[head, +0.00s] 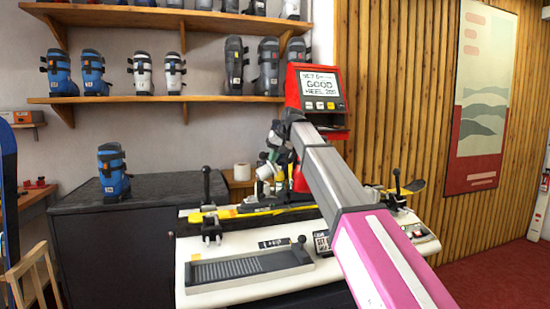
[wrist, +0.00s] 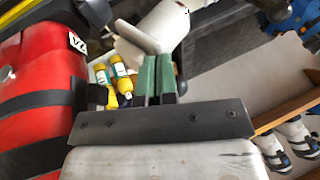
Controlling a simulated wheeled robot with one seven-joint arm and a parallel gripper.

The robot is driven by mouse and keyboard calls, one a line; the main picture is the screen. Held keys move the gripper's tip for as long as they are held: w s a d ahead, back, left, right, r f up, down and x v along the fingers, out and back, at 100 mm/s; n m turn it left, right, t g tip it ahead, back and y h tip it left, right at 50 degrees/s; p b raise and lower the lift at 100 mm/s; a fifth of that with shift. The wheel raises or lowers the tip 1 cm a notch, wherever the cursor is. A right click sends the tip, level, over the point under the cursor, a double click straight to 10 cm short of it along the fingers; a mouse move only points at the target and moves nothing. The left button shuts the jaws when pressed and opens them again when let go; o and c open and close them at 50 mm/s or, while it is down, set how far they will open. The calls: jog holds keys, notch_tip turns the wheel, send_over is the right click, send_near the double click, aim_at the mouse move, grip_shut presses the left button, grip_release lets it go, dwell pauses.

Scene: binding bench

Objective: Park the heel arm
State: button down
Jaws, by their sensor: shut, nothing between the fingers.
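My gripper (head: 272,157) is over the back of the bench (head: 190,270), partly hidden by my arm. In the wrist view its green fingers (wrist: 157,78) are together with nothing between them. A white rounded part (wrist: 160,25) with a flat tongue shows just beyond the fingertips; I cannot tell whether they touch. No part is clearly identifiable as the heel arm. A red boot (wrist: 35,85) with black straps is left of the fingers, and in the head view it is mostly behind my arm. Black-knobbed levers stand at the bench's left (head: 206,185) and right (head: 397,182).
A red display box (head: 316,90) reading "GOOD" stands behind my arm. Yellow bottles (wrist: 118,80) are close to the fingers. A blue boot (head: 113,170) stands on the dark cabinet (head: 110,240) at left. A white roll (head: 242,172) is behind the bench. Shelves of boots are above.

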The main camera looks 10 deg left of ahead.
jog(key=shift+s+a, duration=0.15)
jog(key=shift+a, duration=0.05)
jog(key=shift+s+a+m+t, duration=0.3)
jog(key=shift+s+a+m, duration=0.05)
jog(key=shift+a+m, duration=0.2)
jog(key=w+a+m+t+h, duration=0.1)
jog(key=w+a+m+h, duration=0.1)
jog(key=a+m, duration=0.4)
jog(key=w+a+m+t+h, duration=0.2)
jog(key=a+m, duration=0.4)
jog(key=a, duration=0.9)
jog(key=shift+a+h, duration=0.35)
jog(key=shift+h, duration=0.15)
jog(key=shift+m, duration=0.25)
